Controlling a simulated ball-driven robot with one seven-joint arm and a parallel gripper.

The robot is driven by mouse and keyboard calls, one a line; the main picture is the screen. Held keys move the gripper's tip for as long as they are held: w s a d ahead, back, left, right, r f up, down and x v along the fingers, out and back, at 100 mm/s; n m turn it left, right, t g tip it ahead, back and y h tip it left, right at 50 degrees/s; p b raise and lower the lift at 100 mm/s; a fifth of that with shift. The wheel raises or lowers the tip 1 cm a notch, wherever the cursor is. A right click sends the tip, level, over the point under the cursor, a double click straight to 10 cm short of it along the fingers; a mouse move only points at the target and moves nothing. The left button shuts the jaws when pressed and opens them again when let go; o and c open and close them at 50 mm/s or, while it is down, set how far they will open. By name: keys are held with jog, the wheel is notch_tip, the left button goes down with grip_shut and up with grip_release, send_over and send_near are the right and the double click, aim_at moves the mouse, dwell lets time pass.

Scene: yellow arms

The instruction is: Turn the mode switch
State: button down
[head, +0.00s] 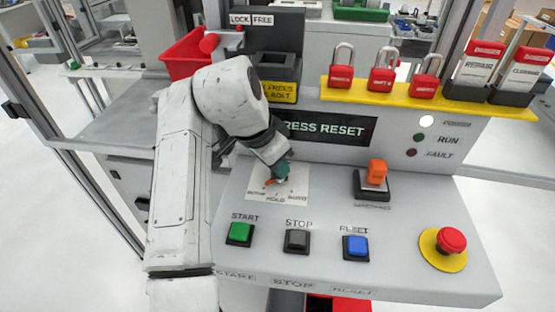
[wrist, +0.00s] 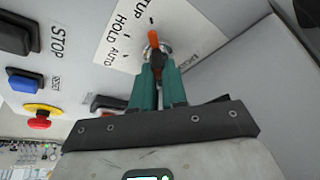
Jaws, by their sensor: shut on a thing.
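The mode switch has an orange pointer (head: 269,183) on a black knob and sits on a white label plate (head: 297,184) marked with SETUP, HOLD and AUTO. In the wrist view the orange pointer (wrist: 153,36) aims at the tick nearest the SETUP label. My gripper (head: 281,171) reaches down onto the switch from above. Its green fingers (wrist: 157,66) are shut on the black knob (wrist: 158,61). The fingers cover part of the knob in the head view.
The green START (head: 240,232), black STOP (head: 297,239) and blue RESET (head: 355,246) buttons stand in front. An orange switch (head: 376,172) and a red emergency stop (head: 451,240) are to the right. The display (head: 325,130) ends in "RESS RESET". Red padlocks (head: 383,76) stand behind.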

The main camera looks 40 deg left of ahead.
jog(key=shift+f, duration=0.25)
dwell(0.3)
jog(key=c, duration=1.2)
grip_release()
jog(key=shift+o, duration=0.2)
jog(key=shift+r, duration=0.1)
jog(key=shift+r, duration=0.1)
jog(key=b+v, duration=0.1)
jog(key=v, duration=0.9)
jog(key=shift+r, duration=0.25)
jog(key=shift+s+a, duration=0.1)
jog(key=shift+s, duration=0.05)
